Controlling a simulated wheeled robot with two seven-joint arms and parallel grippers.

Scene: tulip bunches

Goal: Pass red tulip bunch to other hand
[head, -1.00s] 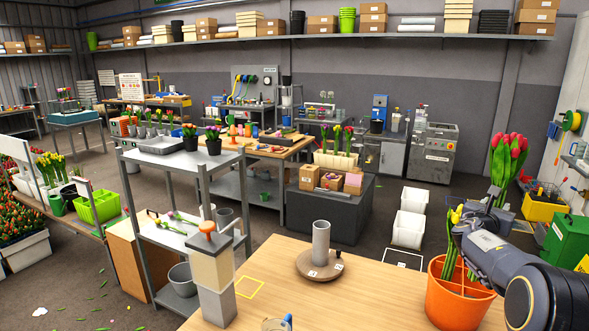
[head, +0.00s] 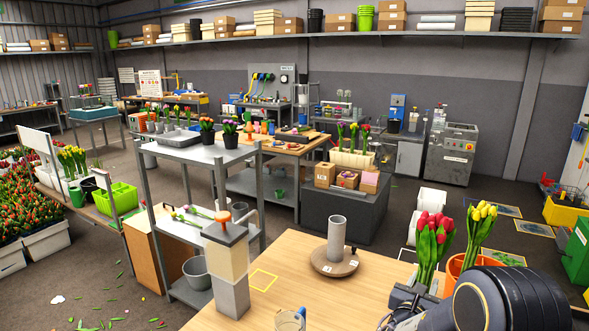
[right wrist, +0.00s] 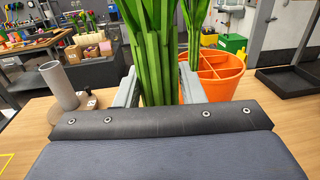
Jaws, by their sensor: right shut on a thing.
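The red tulip bunch (head: 432,240) stands upright at the right of the head view, red-pink blooms up, green leaves below. My right gripper (head: 414,294) is shut on its stems. In the right wrist view the green stems (right wrist: 155,60) run between the two grey fingers of the right gripper (right wrist: 158,88). The blooms are out of that view. A yellow tulip bunch (head: 480,230) stands in the orange divided pot (head: 455,268), just right of the red bunch. The pot also shows in the right wrist view (right wrist: 228,88). My left gripper is not in view.
A grey tube on a round wooden base (head: 334,262) stands at the middle of the wooden table (head: 310,290). A box-shaped dispenser with an orange top (head: 228,265) stands at the table's left corner. The table between them is mostly clear.

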